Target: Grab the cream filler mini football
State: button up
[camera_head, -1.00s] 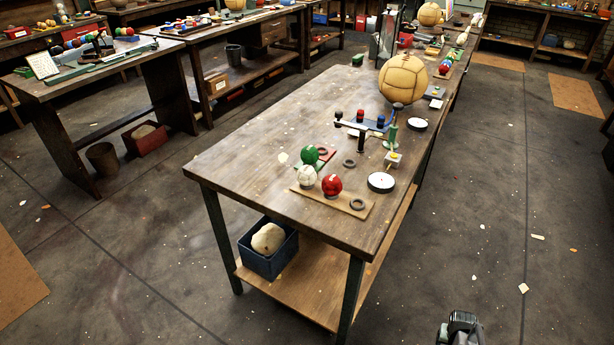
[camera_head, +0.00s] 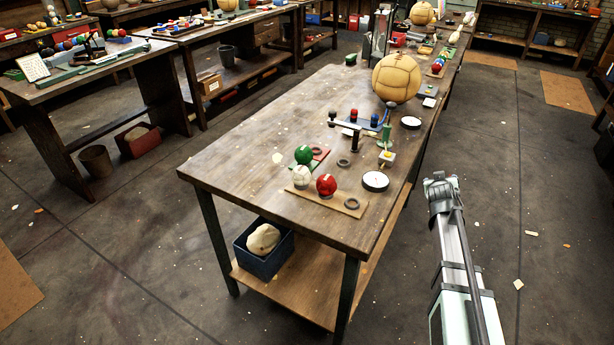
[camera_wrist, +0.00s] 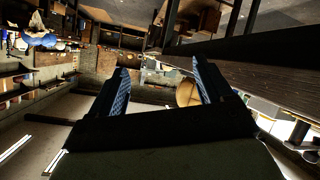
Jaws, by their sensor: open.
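A small cream-white ball (camera_head: 301,177) sits on a wooden board (camera_head: 346,206) near the front of the long table, with a green ball (camera_head: 303,155) behind it and a red ball (camera_head: 326,185) to its right. My gripper (camera_head: 439,180) is off the table's right side, over the floor, well apart from the balls. In the wrist view my gripper (camera_wrist: 161,78) is open, with nothing between its two blue-padded fingers. The small cream-white ball cannot be made out in the wrist view.
A large tan ball (camera_head: 397,78) stands farther back. A blue bin (camera_head: 264,262) holding a cream lump (camera_head: 263,239) is on the lower shelf. The table's left part is clear.

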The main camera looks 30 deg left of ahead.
jog(key=s+a+r+n+y, duration=0.1)
jog(key=s+a+r, duration=0.1)
jog(key=a+r, duration=0.6)
notch_tip(320, 180, up, 17)
jog(key=n+y, duration=0.3)
jog(key=y, duration=0.1)
send_over(299, 178)
jog(key=d, duration=0.1)
jog(key=s+f, duration=0.3)
jog(key=s, duration=0.1)
jog(key=s+d+f+n+h, duration=0.15)
jog(key=s+f, duration=0.45)
jog(key=f, duration=0.6)
jog(key=shift+y, duration=0.25)
jog(key=x, duration=0.6)
jog(key=shift+w+d+f, duration=0.1)
jog(key=shift+w+d, duration=0.1)
jog(key=shift+w, duration=0.25)
jog(key=shift+d+f+x, duration=0.1)
jog(key=shift+f+x, duration=0.05)
jog(key=shift+x, duration=1.35)
jog(key=shift+d+f+x, duration=0.1)
jog(key=shift+x, duration=1.35)
